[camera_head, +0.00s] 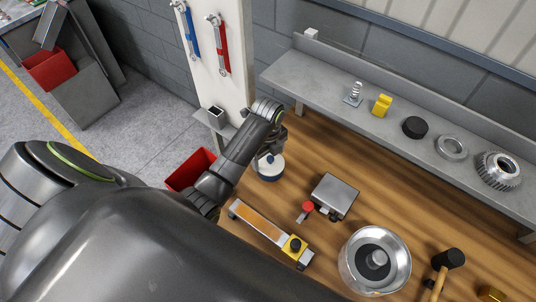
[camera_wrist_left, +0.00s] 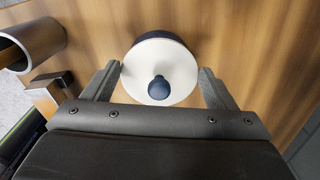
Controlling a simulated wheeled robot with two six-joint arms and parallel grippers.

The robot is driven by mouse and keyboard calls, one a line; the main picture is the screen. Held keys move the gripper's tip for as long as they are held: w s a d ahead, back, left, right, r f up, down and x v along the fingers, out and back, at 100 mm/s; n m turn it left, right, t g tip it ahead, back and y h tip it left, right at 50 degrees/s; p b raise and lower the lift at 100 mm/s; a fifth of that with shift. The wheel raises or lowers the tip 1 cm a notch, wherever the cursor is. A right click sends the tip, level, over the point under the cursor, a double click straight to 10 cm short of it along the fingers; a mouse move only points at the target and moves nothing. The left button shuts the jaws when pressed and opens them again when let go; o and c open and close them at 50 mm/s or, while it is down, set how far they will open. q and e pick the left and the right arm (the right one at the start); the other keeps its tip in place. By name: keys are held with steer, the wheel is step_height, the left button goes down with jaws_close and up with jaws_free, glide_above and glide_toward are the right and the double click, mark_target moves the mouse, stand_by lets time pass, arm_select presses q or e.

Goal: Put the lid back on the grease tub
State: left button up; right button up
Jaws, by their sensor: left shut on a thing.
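The lid (camera_wrist_left: 140,75) is a round cream-white disc with a dark blue knob (camera_wrist_left: 159,88). It also shows in the head view (camera_head: 264,163), partly hidden by my wrist. My left gripper (camera_wrist_left: 160,70) is shut on the lid, one finger at each side of its rim. The dark blue grease tub (camera_wrist_left: 180,41) shows as a dark edge behind the lid in the left wrist view, and below the lid in the head view (camera_head: 270,177). The lid is over the tub; I cannot tell whether it touches the tub's rim. My right gripper is not in view.
A red bin (camera_head: 191,169) is left of my left wrist. On the wooden bench (camera_head: 335,250) are a metal box (camera_head: 335,195), a bar with a yellow block (camera_head: 293,245), a silver bowl (camera_head: 352,272) and a mallet (camera_head: 449,259). A grey shelf (camera_head: 330,90) with several parts runs behind.

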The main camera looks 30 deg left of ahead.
arm_select(q)
steer(key=o, duration=0.9)
steer(key=shift+r, duration=3.5)
steer(key=shift+c, duration=0.2)
jaws_close()
steer(key=shift+f, duration=0.15)
